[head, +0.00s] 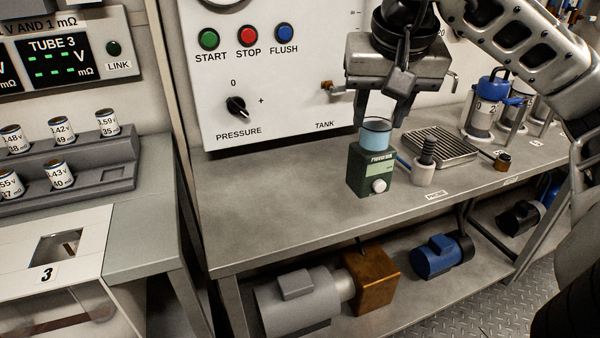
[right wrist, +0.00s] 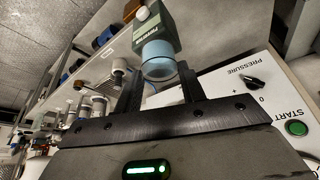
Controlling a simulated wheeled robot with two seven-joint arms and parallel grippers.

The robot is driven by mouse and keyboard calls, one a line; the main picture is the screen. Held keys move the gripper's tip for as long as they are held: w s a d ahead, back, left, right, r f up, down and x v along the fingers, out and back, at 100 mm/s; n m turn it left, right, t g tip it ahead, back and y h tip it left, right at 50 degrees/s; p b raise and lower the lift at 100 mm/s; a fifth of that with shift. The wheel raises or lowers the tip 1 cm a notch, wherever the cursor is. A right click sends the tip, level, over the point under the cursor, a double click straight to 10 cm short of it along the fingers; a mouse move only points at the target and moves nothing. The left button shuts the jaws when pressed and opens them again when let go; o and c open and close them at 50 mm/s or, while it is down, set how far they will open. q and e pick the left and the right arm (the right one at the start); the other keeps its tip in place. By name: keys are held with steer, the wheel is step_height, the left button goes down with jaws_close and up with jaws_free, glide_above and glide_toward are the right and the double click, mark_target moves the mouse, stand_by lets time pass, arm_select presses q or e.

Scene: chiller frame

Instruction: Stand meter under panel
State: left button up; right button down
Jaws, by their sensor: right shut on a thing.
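The meter (head: 371,172) is a dark green box with a white knob on its front and a light blue cup-like top (head: 375,136). It is upright at the bench, in front of the white panel (head: 270,85); I cannot tell whether its base touches the bench. My right gripper (head: 382,120) comes down from above and is shut on the meter's blue top. The right wrist view shows the blue top (right wrist: 159,62) between the two black fingers, with the green body beyond. My left gripper is not in view.
A probe in a white holder (head: 424,170) stands close right of the meter, with a ribbed metal tray (head: 439,145) behind it. Blue-topped canisters (head: 485,100) stand farther right. The bench left of the meter (head: 270,190) is clear. Motors (head: 300,295) lie on the lower shelf.

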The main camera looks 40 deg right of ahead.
arm_select(q)
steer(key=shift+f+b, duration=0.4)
steer(key=shift+b, duration=0.4)
arm_select(e)
steer(key=w+a+f, duration=0.3)
steer(key=w+f, duration=0.3)
steer(key=w+a+f, duration=0.2)
steer(key=w+f, duration=0.4)
steer(key=shift+a+f, duration=0.4)
steer(key=shift+f, duration=0.1)
steer(key=shift+s+f, duration=0.1)
steer(key=shift+f, duration=0.05)
steer(key=c, duration=0.8)
jaws_free()
steer(key=shift+c, duration=0.2)
